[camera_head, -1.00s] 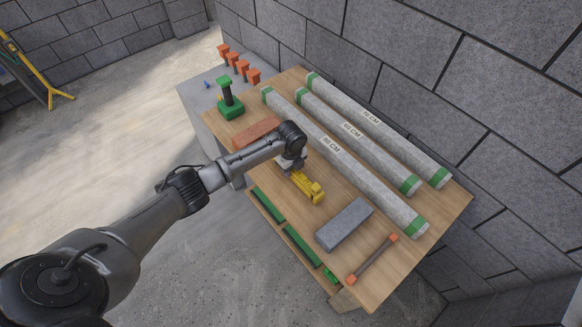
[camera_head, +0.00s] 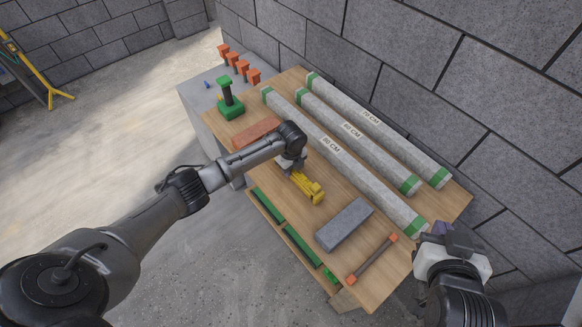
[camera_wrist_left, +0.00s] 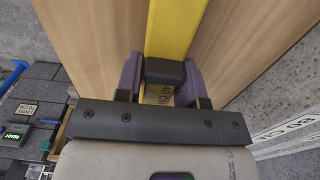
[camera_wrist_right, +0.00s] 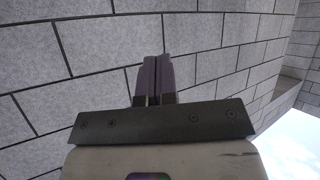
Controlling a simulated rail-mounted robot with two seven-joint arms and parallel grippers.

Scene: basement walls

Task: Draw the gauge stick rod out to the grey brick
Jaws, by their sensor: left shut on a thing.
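The yellow gauge stick (camera_head: 307,187) lies on the wooden table, with its free end pointing toward the grey brick (camera_head: 344,224). The brick lies apart from it, further down to the right. My left gripper (camera_head: 292,168) is shut on the gauge stick. In the left wrist view, the purple fingers of that gripper (camera_wrist_left: 160,80) sit on both sides of a dark block on the yellow gauge stick (camera_wrist_left: 175,30). My right gripper (camera_head: 438,230) is beside the table's right edge; its fingers (camera_wrist_right: 155,80) are together and empty, facing the wall.
Three grey tubes with green ends (camera_head: 350,150) lie along the wall side. An orange-ended bar (camera_head: 372,260) lies near the right edge. A red brick (camera_head: 256,133) and a green stand (camera_head: 229,100) are further left. Green strips (camera_head: 268,205) line the front edge.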

